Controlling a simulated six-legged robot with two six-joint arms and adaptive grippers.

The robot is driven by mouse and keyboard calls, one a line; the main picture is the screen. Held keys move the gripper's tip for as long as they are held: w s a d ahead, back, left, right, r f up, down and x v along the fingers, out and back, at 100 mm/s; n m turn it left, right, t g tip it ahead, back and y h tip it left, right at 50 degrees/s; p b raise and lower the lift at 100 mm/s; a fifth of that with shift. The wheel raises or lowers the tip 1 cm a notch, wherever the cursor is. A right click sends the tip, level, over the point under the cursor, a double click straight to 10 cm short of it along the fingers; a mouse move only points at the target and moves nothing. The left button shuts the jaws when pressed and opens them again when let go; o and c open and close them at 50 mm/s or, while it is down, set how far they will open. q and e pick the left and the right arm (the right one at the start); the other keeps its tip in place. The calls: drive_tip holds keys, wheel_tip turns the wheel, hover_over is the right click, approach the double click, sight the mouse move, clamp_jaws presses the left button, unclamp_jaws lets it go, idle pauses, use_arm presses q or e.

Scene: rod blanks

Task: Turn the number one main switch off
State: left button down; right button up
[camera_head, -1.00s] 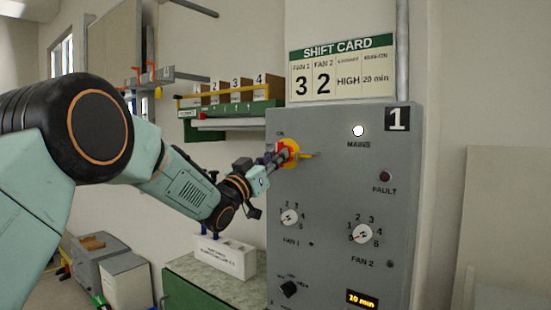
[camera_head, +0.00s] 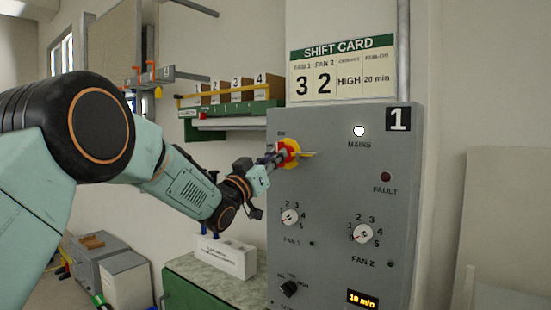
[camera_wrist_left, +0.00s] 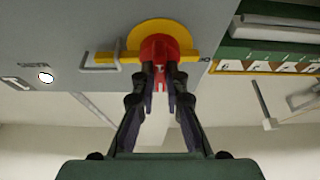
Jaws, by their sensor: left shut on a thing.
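The number one main switch (camera_head: 287,153) is a red rotary handle on a yellow round plate, at the upper left of the grey panel (camera_head: 335,200) marked 1. It also shows in the left wrist view (camera_wrist_left: 160,47), with a yellow bar (camera_wrist_left: 115,57) across it. My left gripper (camera_head: 274,157) is shut on the red handle, its dark fingers on either side of it in the left wrist view (camera_wrist_left: 161,75). The fingers partly hide the handle in the head view. The MAINS lamp (camera_head: 359,131) is lit white. My right gripper is not in view.
The panel also bears the dark red FAULT lamp (camera_head: 385,177), the FAN 1 dial (camera_head: 290,217), the FAN 2 dial (camera_head: 362,233) and a lit display reading 10 min (camera_head: 362,299). A shift card (camera_head: 342,68) hangs above. A green shelf (camera_head: 233,108) stands left of the panel.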

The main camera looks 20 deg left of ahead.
use_arm(q)
drive_tip(key=shift+s+d+r+n+g+y+p, duration=0.1)
drive_tip(key=shift+n+g+y+p, duration=0.75)
drive_tip(key=shift+n, duration=2.75)
drive_tip(key=shift+w+r+n+g+y+p, duration=0.15)
drive_tip(key=shift+n+y+p, duration=1.35)
drive_tip(key=shift+n, duration=2.1)
drive_tip(key=shift+s+d+f+n+g+y+p, duration=0.15)
drive_tip(key=shift+n+g+y+p, duration=0.4)
drive_tip(key=shift+n+y, duration=2.15)
drive_tip(key=shift+a+n+h, duration=0.15)
drive_tip(key=shift+n+h, duration=0.8)
drive_tip(key=shift+n, duration=0.15)
drive_tip(key=c, duration=1.7)
unclamp_jaws()
drive_tip(key=shift+c, duration=0.2)
drive_tip(key=o, duration=0.4)
drive_tip(key=shift+s+a+r, duration=0.1)
drive_tip(key=shift+s+a, duration=0.05)
drive_tip(key=shift+c, duration=0.2)
drive_tip(key=shift+d, duration=0.2)
